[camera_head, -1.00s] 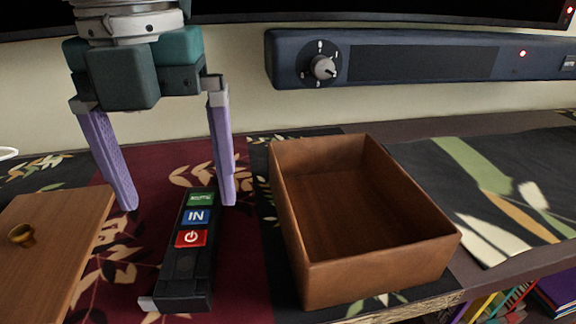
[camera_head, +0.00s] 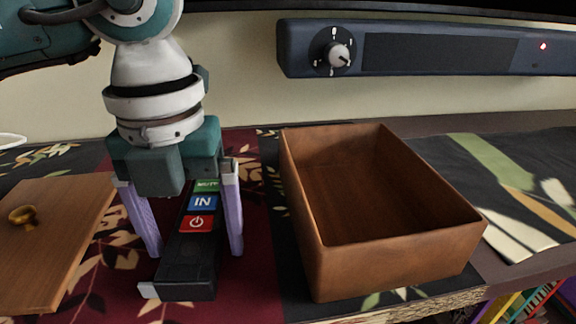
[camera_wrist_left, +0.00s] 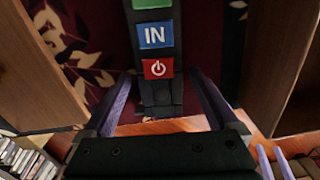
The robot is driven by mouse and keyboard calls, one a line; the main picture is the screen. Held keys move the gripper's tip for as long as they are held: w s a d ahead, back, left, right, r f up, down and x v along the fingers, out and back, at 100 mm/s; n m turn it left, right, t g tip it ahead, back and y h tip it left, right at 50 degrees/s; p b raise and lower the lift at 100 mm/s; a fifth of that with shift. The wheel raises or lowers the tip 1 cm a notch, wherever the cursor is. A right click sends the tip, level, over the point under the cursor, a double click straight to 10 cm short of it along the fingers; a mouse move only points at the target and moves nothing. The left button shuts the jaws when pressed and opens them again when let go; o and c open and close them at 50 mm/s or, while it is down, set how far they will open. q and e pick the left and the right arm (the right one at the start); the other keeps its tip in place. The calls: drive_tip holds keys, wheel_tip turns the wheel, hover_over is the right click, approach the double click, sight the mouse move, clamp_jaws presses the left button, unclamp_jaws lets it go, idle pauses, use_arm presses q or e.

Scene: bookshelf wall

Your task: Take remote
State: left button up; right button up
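The remote (camera_head: 190,262) is a long black bar with green, blue "IN" and red power buttons. It lies on the dark red patterned cloth, left of the open wooden box. My left gripper (camera_head: 198,252) points down over it, its two purple fingers apart, one on each side of the remote. In the left wrist view the remote (camera_wrist_left: 156,60) runs up between the spread fingers (camera_wrist_left: 160,85), with gaps on both sides. The gripper's body hides part of the remote's far end in the head view.
The open, empty-looking wooden box (camera_head: 395,258) stands close on the right. A wooden board with a brass knob (camera_head: 52,240) lies on the left. A dark blue panel with a dial (camera_head: 430,52) is above the back of the shelf. The shelf's front edge is near.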

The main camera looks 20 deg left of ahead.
use_arm(q)
drive_tip(key=c, duration=1.4)
clamp_jaws()
drive_tip(key=shift+r, duration=0.1)
